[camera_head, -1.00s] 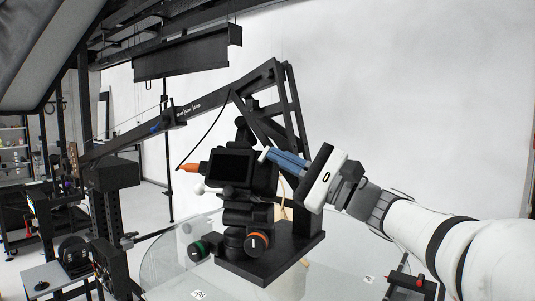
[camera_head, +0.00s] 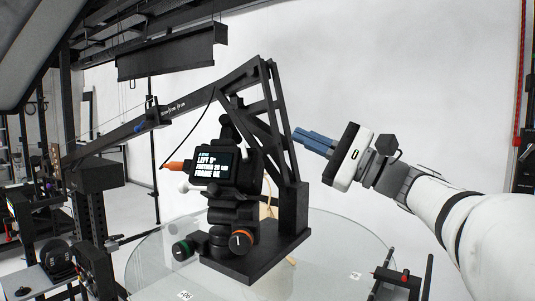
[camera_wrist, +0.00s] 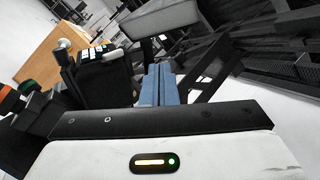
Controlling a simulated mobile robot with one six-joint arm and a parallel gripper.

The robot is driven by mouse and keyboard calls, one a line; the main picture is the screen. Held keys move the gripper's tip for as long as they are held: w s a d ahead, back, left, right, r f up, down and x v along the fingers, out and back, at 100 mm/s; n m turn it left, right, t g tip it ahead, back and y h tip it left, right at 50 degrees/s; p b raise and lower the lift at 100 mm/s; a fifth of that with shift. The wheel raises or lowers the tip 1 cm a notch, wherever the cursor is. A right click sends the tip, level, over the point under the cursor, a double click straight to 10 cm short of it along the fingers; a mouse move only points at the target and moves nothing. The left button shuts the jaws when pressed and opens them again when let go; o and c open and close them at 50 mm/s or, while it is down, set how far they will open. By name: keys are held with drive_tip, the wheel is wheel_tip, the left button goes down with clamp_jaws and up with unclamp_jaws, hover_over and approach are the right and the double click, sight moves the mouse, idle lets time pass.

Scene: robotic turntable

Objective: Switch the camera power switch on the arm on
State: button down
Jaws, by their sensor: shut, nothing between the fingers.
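The camera (camera_head: 228,168) sits on a black arm rig (camera_head: 262,110) above the glass turntable. Its screen (camera_head: 212,168) is lit and shows white text, including "LEFT", "FURTHER" and "FRAME OK". The camera also shows at the upper left of the wrist view (camera_wrist: 100,75), with a lit screen. I cannot pick out the power switch itself. My gripper (camera_head: 297,136), with blue fingers, is shut and empty. It is to the right of the camera and slightly above it, apart from it in the head view. The blue fingers also show together in the wrist view (camera_wrist: 159,84).
The glass turntable (camera_head: 345,243) lies under the rig. Orange and green knobs (camera_head: 240,241) sit below the camera, and an orange-tipped part (camera_head: 172,165) juts out at its left. Black beams stand at left.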

drive_tip(key=d, duration=0.1)
drive_tip(key=d+r, duration=0.1)
drive_tip(key=d, duration=0.1)
drive_tip(key=d+r, duration=0.1)
drive_tip(key=d, duration=0.1)
